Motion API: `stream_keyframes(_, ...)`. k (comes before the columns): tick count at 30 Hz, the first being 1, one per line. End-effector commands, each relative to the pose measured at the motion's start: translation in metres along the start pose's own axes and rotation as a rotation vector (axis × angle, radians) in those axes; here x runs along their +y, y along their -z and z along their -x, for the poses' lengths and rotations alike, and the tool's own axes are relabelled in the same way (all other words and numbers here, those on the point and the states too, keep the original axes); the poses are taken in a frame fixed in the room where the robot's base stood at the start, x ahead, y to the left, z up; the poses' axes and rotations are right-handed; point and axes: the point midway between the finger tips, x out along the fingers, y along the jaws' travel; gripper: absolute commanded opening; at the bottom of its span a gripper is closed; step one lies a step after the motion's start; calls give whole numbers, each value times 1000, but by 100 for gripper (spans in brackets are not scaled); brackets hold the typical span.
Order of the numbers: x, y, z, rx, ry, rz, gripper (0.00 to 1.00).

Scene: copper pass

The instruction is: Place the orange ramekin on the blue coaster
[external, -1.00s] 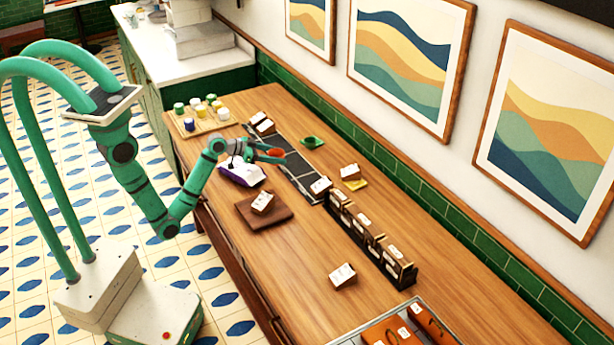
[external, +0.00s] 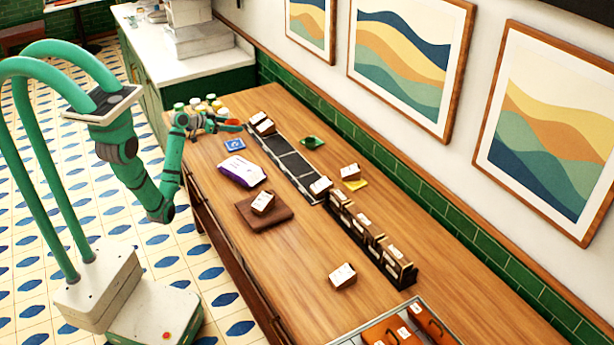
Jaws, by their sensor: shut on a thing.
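The orange ramekin (external: 232,126) is held in the jaws of my gripper (external: 227,124) toward the far left of the wooden counter. The blue coaster (external: 235,145) lies flat on the counter, with nothing on it and a white mark on its face. My gripper and the ramekin are just beyond the coaster in the picture. I cannot tell how high above the counter the ramekin is. My gripper hides part of a tray with jars behind it.
A purple and white packet (external: 242,171) lies near the coaster. A dark sectioned strip (external: 291,163) runs to its right. A green dish (external: 312,142) is beyond that. A brown board (external: 279,216) carries a small box.

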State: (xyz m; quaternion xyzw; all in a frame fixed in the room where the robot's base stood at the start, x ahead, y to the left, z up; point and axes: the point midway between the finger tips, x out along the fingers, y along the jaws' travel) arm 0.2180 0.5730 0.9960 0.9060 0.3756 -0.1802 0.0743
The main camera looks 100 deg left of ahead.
Motion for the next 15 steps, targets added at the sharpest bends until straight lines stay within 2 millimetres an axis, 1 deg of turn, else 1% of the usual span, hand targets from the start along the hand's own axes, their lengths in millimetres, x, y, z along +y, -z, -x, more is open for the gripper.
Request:
stream_keyframes(1,0,-8,-2,-3,-1,4,32)
stream_keyframes(4,1,-21,-8,-3,-1,4,32)
stream_keyframes(11,1,-41,-16,-2,0,3,32)
stream_keyframes(15,1,-59,-24,-3,-1,4,32)
